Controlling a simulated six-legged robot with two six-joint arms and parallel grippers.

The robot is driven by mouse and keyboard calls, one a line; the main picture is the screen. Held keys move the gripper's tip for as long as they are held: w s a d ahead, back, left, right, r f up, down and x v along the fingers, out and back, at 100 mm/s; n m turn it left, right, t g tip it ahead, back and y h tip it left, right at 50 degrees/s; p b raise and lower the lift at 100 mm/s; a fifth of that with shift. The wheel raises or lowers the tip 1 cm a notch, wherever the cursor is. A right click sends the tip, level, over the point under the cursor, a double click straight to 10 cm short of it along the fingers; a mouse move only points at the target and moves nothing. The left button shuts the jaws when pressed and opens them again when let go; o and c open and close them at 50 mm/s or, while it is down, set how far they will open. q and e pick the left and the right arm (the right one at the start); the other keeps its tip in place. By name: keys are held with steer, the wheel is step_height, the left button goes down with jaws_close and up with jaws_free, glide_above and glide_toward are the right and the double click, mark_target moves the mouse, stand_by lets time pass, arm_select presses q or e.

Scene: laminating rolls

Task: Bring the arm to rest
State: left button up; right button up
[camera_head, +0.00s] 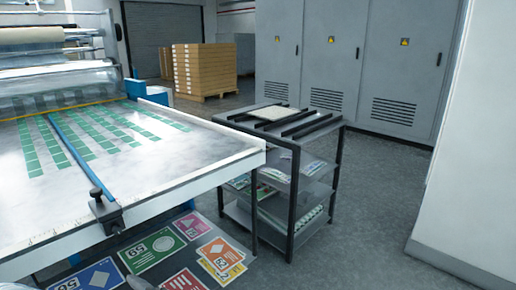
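Neither of my grippers shows in the head view, and no arm of mine can be made out for sure. A roll (30,38) sits in the machine at the far left.
A dark shelf cart (289,198) stands right of the table, with a pale stack (273,113) on top and printed sheets below. Coloured numbered cards (152,250) lie below the table's near edge. Grey cabinets (340,60) and stacked cartons (204,70) stand behind. Floor is clear right of the cart.

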arm_select(q)
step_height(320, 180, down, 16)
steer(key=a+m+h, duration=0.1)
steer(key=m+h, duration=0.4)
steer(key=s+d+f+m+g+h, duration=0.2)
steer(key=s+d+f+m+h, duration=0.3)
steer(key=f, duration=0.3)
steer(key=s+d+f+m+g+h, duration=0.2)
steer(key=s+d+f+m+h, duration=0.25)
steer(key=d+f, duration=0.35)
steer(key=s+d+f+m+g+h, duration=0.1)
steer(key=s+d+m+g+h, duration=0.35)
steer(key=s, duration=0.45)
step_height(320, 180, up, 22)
steer(key=p, duration=2.2)
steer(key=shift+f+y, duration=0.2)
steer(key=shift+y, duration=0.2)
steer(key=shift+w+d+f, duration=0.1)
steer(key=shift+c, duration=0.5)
